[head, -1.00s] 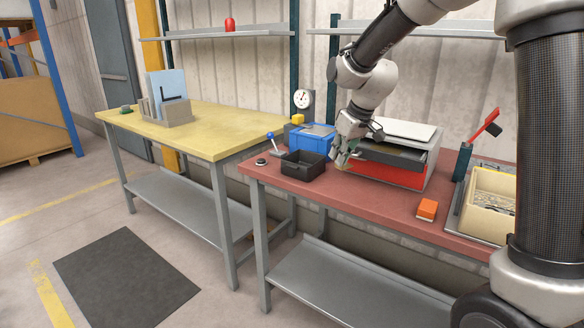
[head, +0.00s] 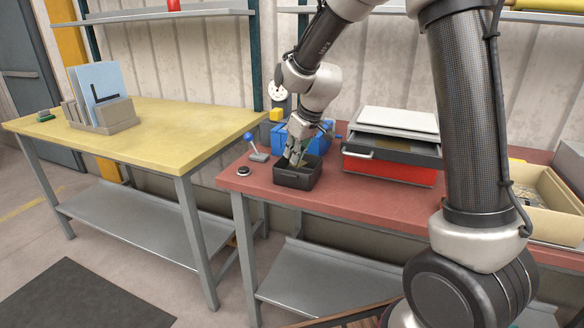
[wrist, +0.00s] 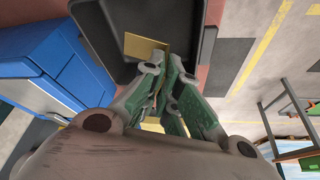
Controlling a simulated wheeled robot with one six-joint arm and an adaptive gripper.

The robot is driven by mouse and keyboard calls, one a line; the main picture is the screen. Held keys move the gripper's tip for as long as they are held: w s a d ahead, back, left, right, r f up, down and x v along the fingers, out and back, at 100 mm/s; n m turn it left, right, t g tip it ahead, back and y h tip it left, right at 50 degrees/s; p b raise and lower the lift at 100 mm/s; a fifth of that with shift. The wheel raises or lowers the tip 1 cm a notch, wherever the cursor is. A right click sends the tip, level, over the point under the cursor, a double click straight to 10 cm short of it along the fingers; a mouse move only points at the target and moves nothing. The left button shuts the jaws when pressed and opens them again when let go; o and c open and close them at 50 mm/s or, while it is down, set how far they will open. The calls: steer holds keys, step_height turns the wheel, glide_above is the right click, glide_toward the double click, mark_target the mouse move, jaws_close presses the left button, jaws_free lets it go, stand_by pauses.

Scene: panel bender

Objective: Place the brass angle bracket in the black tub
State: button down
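The black tub (head: 299,180) stands near the front edge of the red bench. It fills the top of the wrist view, where its dark wall (wrist: 208,45) shows. My gripper (head: 292,162) points down into the tub's opening. In the wrist view my gripper's green-padded fingers (wrist: 165,72) are close together. The brass angle bracket (wrist: 141,46) is at their tips, a flat brass face showing beyond them over the tub's dark inside. The fingers appear shut on it. I cannot tell whether it touches the tub's floor.
A blue bin (head: 322,143) stands right behind the tub. A red cabinet (head: 385,170) with an open grey drawer is to the right. A blue-knobbed lever (head: 257,155) and a black button (head: 243,171) are at the left. A beige box (head: 548,205) is far right.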

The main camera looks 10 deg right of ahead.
mark_target(293, 166)
steer(key=shift+w+a+f, duration=0.1)
steer(key=shift+w+f, duration=0.05)
steer(key=shift+f, duration=2)
steer(key=c, duration=2)
jaws_free()
steer(key=shift+f, duration=0.1)
steer(key=shift+o, duration=0.4)
